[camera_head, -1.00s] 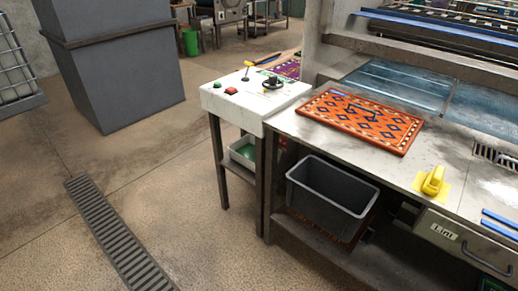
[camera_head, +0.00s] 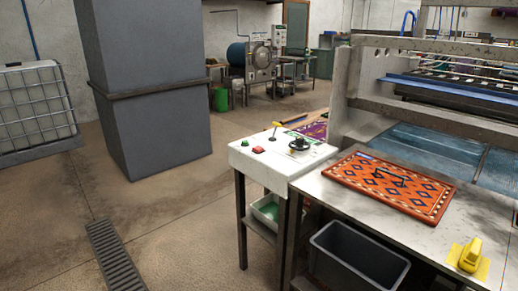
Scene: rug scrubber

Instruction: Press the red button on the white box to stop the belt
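The white box (camera_head: 270,169) is a control box on a dark metal stand, in the middle of the head view. The red button (camera_head: 258,150) sits on its top near the front left. A green button (camera_head: 245,143) is just behind and left of it. A yellow-knobbed lever (camera_head: 276,125) and a black knob (camera_head: 299,144) stand further right on the same top. Neither of my grippers shows in the view.
A steel table (camera_head: 330,192) adjoins the box on the right, with an orange patterned rug (camera_head: 390,185) and a yellow object (camera_head: 470,254) on it. A grey bin (camera_head: 355,262) is below. A grey pillar (camera_head: 150,90) stands left. The floor before the box is open.

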